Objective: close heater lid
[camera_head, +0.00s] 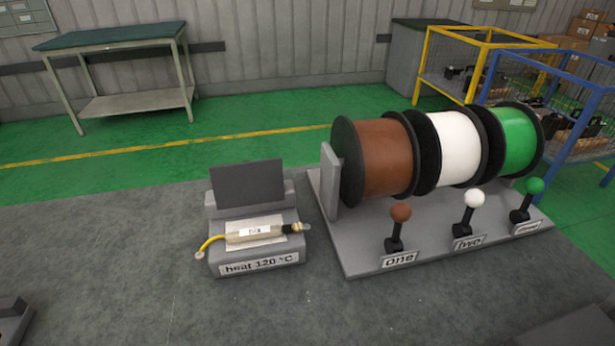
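The heater (253,251) is a grey box labelled "heat 120 °C" on the grey surface, left of centre. Its dark flat lid (248,184) stands nearly upright at the back, open. A beige sleeve or tube (254,233) with a small label lies across the heater's top on a light plate. A yellow cable end (210,242) sticks out to its left, and a black and yellow end sticks out to its right. My gripper is not in view.
A grey stand (352,252) right of the heater holds brown (384,155), white (455,148) and green (518,142) spools, with levers in front. A dark object (14,318) shows at the lower left edge.

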